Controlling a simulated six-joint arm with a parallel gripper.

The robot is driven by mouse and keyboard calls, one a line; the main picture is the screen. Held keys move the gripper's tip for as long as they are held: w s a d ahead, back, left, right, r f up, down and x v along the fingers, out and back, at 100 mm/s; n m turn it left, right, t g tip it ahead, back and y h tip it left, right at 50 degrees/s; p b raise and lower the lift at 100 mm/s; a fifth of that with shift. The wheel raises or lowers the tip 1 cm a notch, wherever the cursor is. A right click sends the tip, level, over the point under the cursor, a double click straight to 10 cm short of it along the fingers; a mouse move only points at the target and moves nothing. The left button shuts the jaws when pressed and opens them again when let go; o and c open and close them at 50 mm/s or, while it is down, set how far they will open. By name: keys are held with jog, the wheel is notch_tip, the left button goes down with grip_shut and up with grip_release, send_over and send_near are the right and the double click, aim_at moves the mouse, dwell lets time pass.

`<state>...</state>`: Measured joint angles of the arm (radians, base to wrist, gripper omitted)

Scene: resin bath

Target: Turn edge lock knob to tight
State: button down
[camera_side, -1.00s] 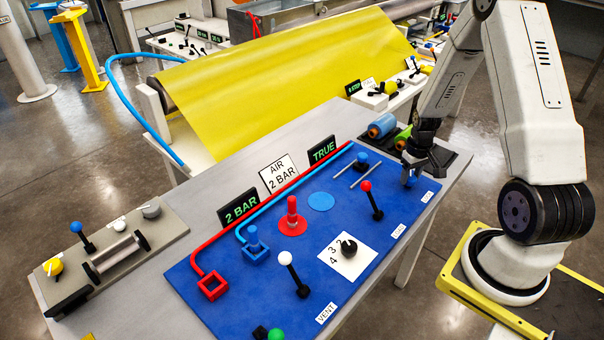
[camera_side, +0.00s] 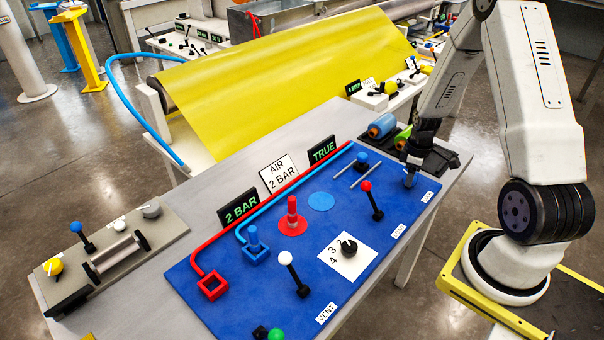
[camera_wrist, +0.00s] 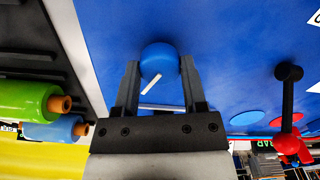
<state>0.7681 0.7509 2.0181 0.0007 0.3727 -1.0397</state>
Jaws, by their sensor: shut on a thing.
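In the wrist view a rounded blue knob (camera_wrist: 158,61) sits between my two dark fingertips, which press on it from both sides. I take it to be the edge lock knob; no tight or loose marking on it is readable. In the side view my gripper (camera_side: 409,180) points down at the far right end of the blue panel (camera_side: 215,312). The gripper mostly hides the knob there. A small white label (camera_side: 427,196) lies beside it, too small to read.
A red-topped lever (camera_side: 366,187) stands left of my gripper. Green and blue rolls (camera_side: 382,126) lie near the panel's far end. A black dial (camera_side: 348,247) and a white-topped lever (camera_side: 285,258) are nearer the front.

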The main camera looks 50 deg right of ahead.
jog(key=shift+s, duration=0.1)
jog(key=shift+c, duration=0.7)
grip_release()
jog(key=shift+r, duration=0.1)
jog(key=shift+r, duration=3.8)
